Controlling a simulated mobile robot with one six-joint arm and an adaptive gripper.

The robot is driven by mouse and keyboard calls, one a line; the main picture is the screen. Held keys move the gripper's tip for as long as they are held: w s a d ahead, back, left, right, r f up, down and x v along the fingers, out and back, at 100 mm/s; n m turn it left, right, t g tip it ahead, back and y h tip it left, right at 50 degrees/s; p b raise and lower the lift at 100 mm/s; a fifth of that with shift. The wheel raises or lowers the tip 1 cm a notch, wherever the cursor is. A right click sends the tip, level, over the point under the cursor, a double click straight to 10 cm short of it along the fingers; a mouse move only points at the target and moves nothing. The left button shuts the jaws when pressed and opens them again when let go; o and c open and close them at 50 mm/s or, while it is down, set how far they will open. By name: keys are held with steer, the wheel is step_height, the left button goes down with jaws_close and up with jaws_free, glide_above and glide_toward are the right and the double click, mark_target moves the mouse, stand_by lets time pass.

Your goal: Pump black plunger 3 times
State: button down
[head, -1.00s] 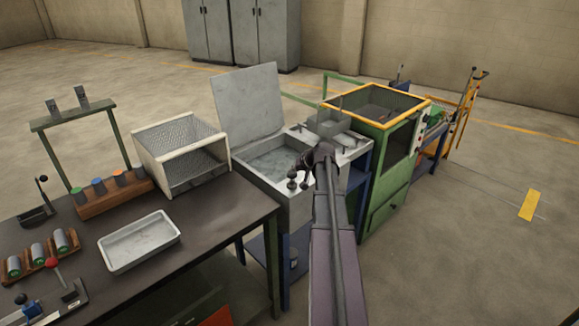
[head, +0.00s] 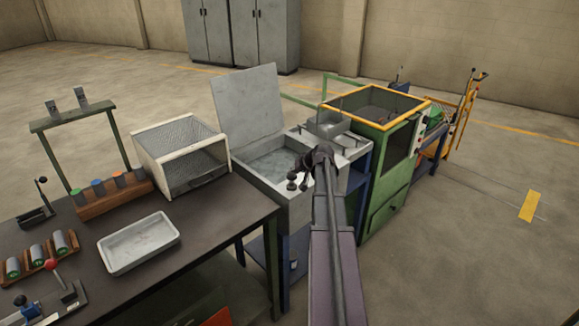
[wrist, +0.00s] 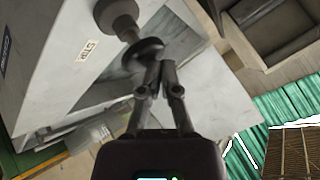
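The black plunger (wrist: 115,14) is a dark rounded knob near the top of the wrist view, with a wider black disc (wrist: 146,49) below it. My gripper (wrist: 160,68) has its fingertips drawn together, with nothing visible between them. The tips overlap the disc's lower edge in this view; I cannot tell whether they touch it. In the head view, dark knobs (head: 292,181) stand at the front of the grey basin unit (head: 265,165), just left of and below my wrist. My arm hides the fingertips there.
A raised grey lid (head: 246,105) stands behind the basin. A mesh-covered box (head: 182,157) and a white tray (head: 139,242) rest on the bench to the left. A green cabinet with a yellow frame (head: 386,190) stands close on the right.

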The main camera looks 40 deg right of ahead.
steer(key=shift+r, duration=0.15)
step_height(320, 180, up, 6)
steer(key=p, duration=0.6)
steer(key=shift+w+f, duration=0.1)
steer(key=shift+f, duration=0.1)
steer(key=shift+r, duration=0.1)
stand_by(1.8)
step_height(320, 180, up, 3)
steer(key=p, duration=0.3)
steer(key=shift+r, duration=0.1)
stand_by(0.6)
